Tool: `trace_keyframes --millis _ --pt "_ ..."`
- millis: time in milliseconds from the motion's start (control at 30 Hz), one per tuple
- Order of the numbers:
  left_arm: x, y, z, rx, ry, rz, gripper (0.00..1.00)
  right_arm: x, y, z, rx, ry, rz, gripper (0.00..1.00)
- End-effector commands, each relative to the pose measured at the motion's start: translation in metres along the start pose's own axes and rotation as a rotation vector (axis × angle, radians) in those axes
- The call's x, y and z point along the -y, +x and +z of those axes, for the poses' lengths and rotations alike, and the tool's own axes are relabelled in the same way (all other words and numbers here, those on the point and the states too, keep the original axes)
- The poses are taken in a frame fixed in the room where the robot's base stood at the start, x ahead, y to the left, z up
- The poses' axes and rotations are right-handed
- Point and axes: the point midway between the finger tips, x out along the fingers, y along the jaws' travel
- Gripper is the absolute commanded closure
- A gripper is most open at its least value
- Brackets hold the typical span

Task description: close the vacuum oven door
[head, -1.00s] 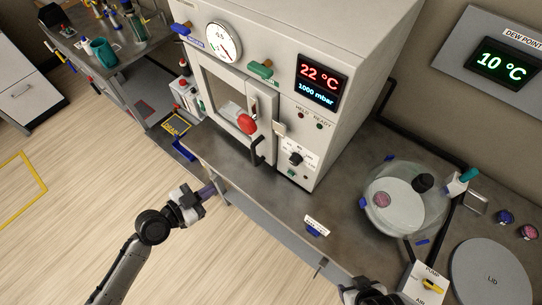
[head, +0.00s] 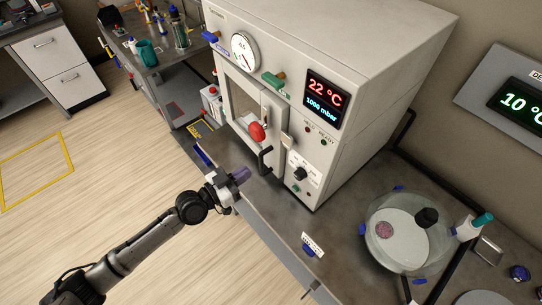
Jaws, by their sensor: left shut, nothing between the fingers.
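The vacuum oven (head: 350,150) is a pale box on the bench. Its door (head: 233,80) on the front has a window, a red knob (head: 257,131) and a black bar handle (head: 264,160) at its lower right. I cannot tell for sure whether the door is flush or slightly ajar. My left gripper (head: 243,174) is shut and empty, at the bench's front edge, just left of and below the handle and apart from it in the picture. My right gripper is not in view.
A small label stand (head: 311,246) is near the front edge. A green-handled valve (head: 273,80) sticks out above the door.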

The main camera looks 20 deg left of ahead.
Motion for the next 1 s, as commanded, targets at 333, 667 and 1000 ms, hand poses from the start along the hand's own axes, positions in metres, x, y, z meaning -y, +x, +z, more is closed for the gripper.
trace_keyframes --millis 333,667,1000 --pt "0.000 0.064 -0.001 -0.001 -0.001 0.001 1.00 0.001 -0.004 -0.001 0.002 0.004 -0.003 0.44" --pt "-0.001 0.093 0.000 0.001 0.002 0.002 1.00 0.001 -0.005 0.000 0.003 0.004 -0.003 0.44" --pt "-0.001 0.097 0.000 0.002 0.002 0.002 1.00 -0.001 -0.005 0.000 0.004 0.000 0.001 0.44"
